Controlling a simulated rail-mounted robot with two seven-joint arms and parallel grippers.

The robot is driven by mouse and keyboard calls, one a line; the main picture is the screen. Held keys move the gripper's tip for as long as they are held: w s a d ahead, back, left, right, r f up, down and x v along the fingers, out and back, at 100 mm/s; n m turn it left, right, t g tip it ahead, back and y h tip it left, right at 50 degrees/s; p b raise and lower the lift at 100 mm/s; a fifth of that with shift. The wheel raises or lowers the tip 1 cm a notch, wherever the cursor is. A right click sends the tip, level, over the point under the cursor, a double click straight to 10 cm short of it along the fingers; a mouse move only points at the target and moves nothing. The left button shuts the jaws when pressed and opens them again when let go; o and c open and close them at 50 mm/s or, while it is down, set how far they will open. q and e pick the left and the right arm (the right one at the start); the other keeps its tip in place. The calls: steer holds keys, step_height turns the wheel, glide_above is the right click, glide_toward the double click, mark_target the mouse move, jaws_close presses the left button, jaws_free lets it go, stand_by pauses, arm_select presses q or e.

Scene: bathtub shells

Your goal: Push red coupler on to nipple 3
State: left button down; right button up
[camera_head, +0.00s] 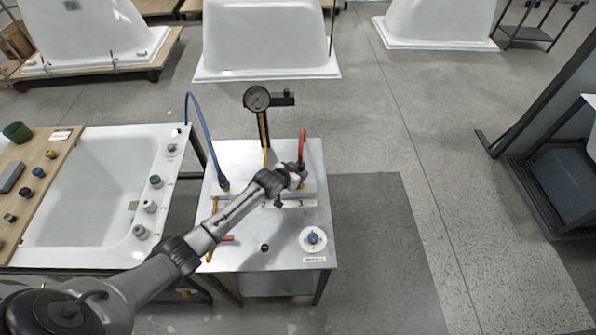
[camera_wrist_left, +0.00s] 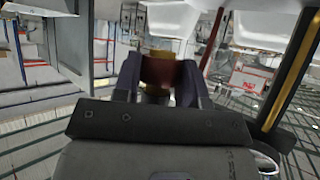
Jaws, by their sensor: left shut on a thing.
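My left gripper (camera_head: 297,176) is over the right part of the white block on the small metal table, just behind the label with the number 3 (camera_head: 300,203). In the left wrist view its fingers (camera_wrist_left: 158,78) are shut on the dark red coupler (camera_wrist_left: 158,68), which has a brass-coloured end. A red hose (camera_head: 302,143) rises from the gripper in the head view. Nipple 3 is hidden behind the gripper, so I cannot tell whether the coupler touches it. My right gripper is not in view.
A blue hose (camera_head: 202,128) arches down to the block's left end. A dial gauge (camera_head: 257,98) stands on a post behind the block. A round white piece with a blue centre (camera_head: 313,238) is at the table's front right. A white tub shell (camera_head: 90,190) stands left.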

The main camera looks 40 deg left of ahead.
arm_select(q)
steer(key=shift+f+b, duration=0.95)
steer(key=shift+f, duration=0.6)
steer(key=shift+p, duration=0.4)
stand_by(0.7)
steer(key=shift+p, duration=0.3)
stand_by(0.4)
steer(key=shift+f+b, duration=1.05)
steer(key=shift+f, duration=0.4)
steer(key=c, duration=0.6)
jaws_free()
